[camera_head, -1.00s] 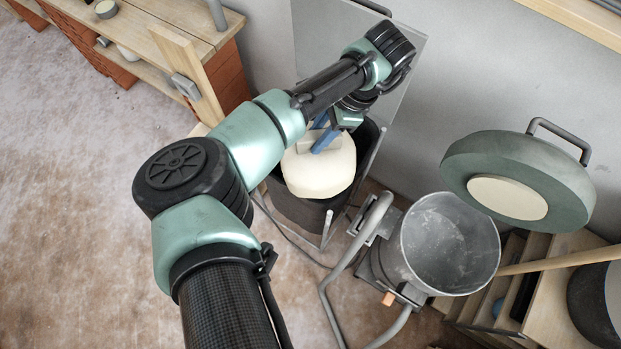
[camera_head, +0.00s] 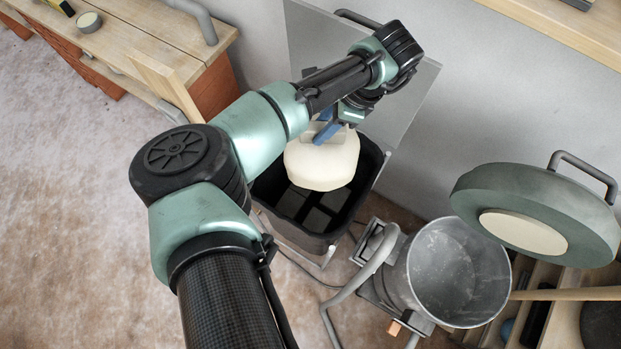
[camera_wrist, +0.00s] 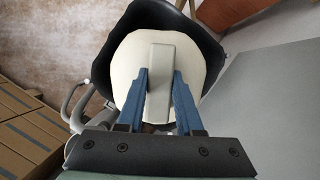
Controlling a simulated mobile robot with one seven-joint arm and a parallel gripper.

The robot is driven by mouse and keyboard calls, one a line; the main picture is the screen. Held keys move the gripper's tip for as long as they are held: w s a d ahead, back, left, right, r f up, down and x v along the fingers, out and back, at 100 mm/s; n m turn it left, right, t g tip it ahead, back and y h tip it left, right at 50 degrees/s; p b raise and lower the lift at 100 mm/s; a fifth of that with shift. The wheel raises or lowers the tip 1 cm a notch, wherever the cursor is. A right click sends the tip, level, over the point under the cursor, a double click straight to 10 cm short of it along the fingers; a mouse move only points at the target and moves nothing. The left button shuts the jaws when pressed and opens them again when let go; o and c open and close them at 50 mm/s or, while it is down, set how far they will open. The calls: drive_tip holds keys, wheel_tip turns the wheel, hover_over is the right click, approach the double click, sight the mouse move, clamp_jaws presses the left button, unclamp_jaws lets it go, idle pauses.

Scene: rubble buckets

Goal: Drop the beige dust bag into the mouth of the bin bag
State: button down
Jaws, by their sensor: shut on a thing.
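The beige dust bag (camera_head: 321,163) is a pale, rounded bag with a grey grip piece on top. It hangs over the mouth of the black bin bag (camera_head: 272,190), which sits in a frame with pale posts. My gripper (camera_head: 326,131) has blue fingers shut on the dust bag's grip piece. In the wrist view the dust bag (camera_wrist: 122,68) lies between and beyond my fingers (camera_wrist: 158,85), with the black bin bag (camera_wrist: 205,52) around and behind it. Dark square shapes show inside the bin bag, below the dust bag. My arm hides part of the bin bag's left rim.
A grey metal bucket (camera_head: 458,272) stands to the right, with a round green lid (camera_head: 535,205) raised beside it. A grey panel (camera_head: 405,95) stands behind the bin bag. A wooden bench (camera_head: 150,45) is at the upper left. Open floor (camera_head: 70,230) lies left.

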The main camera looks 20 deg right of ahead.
drive_tip(key=shift+f+b, duration=1.6)
drive_tip(key=shift+f, duration=0.35)
drive_tip(key=shift+c, duration=2.4)
unclamp_jaws()
drive_tip(key=v, duration=1.3)
drive_tip(key=shift+w, duration=0.1)
